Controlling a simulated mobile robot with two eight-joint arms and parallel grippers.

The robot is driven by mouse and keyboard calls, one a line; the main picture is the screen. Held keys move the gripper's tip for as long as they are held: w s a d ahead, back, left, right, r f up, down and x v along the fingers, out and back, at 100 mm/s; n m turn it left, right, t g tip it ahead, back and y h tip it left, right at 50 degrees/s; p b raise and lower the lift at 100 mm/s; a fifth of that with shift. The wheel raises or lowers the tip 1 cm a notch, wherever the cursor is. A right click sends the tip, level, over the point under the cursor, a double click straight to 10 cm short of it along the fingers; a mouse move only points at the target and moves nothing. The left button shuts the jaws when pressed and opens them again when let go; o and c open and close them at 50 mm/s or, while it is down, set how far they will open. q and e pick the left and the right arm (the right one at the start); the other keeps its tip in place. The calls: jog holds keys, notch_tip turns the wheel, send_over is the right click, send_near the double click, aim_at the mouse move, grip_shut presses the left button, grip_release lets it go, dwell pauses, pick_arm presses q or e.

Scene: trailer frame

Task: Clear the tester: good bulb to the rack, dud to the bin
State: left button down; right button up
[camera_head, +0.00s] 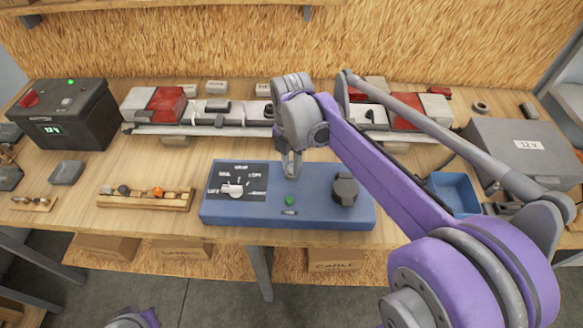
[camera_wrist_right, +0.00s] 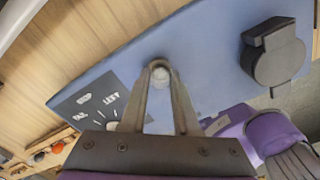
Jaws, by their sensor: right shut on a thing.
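The blue tester box (camera_head: 325,212) lies on the bench's front middle. It has a black label panel with a white dial (camera_head: 236,188), a green spot (camera_head: 290,201) and a black round part (camera_head: 345,188). My right gripper (camera_head: 291,170) points down at the tester's top. In the right wrist view its fingers (camera_wrist_right: 160,78) are shut on a small whitish bulb (camera_wrist_right: 160,76). I cannot tell whether the bulb still sits in a socket. The wooden rack (camera_head: 120,203), holding several small round pieces, one orange, stands left. A blue bin (camera_head: 474,198) stands right, partly behind my arm.
A light bar (camera_head: 227,119) with red and white sections runs along the back. A black 12 V battery box (camera_head: 72,115) stands left, a grey 12 V box (camera_head: 505,140) right. A small wooden strip (camera_head: 33,205) lies far left. Bare bench shows between rack and light bar.

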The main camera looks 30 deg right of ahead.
aim_at(292, 165)
jog(key=shift+r, duration=0.1)
